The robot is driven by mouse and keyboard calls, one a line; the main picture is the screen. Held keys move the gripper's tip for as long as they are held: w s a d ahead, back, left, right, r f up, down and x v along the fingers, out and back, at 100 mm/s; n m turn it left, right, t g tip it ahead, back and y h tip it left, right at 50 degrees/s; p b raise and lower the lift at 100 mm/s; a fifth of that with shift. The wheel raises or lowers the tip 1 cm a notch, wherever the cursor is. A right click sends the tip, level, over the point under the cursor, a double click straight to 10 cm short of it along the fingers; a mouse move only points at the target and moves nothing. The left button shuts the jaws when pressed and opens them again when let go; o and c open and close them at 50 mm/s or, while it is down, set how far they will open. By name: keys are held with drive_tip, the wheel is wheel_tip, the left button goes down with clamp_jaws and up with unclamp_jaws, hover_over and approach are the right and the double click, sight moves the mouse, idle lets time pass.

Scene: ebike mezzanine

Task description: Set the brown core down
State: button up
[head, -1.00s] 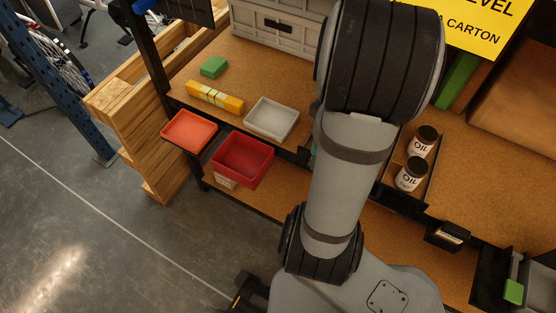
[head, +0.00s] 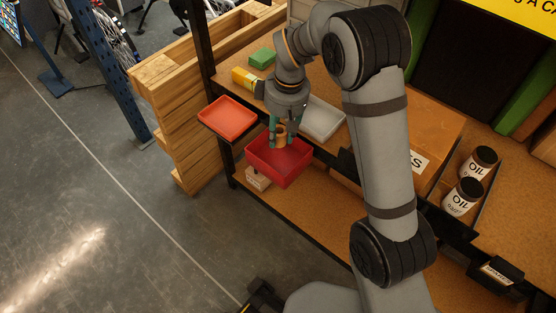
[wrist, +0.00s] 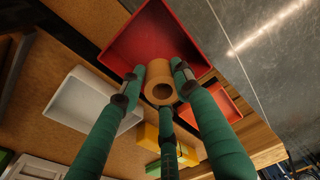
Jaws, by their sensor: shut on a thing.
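The brown core (head: 281,141) is a short hollow tube, held upright between the teal fingers of my gripper (head: 282,136). In the wrist view the core (wrist: 157,62) shows its round open end, with my fingers closed around its sides. The core is over the red bin (head: 262,168), near its back rim. I cannot tell whether its lower end is inside the bin or touching anything.
An orange-red tray (head: 228,117) stands left of the bin and a white tray (head: 323,120) right of it. Yellow blocks (head: 245,80) and a green block (head: 262,58) lie behind. Oil jars (head: 464,196) stand at the right. A small box (head: 257,179) sits below the bin.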

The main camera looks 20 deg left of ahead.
sight(283, 132)
wheel_tip(283, 132, down, 9)
drive_tip(key=shift+r+b, duration=0.1)
drive_tip(key=shift+b, duration=0.25)
drive_tip(key=o, duration=0.9)
drive_tip(key=shift+o, duration=0.2)
drive_tip(key=r, duration=0.8)
drive_tip(key=d+r+p, duration=0.1)
drive_tip(key=r, duration=0.3)
drive_tip(key=shift+s+d, duration=0.1)
drive_tip(key=shift+s, duration=0.15)
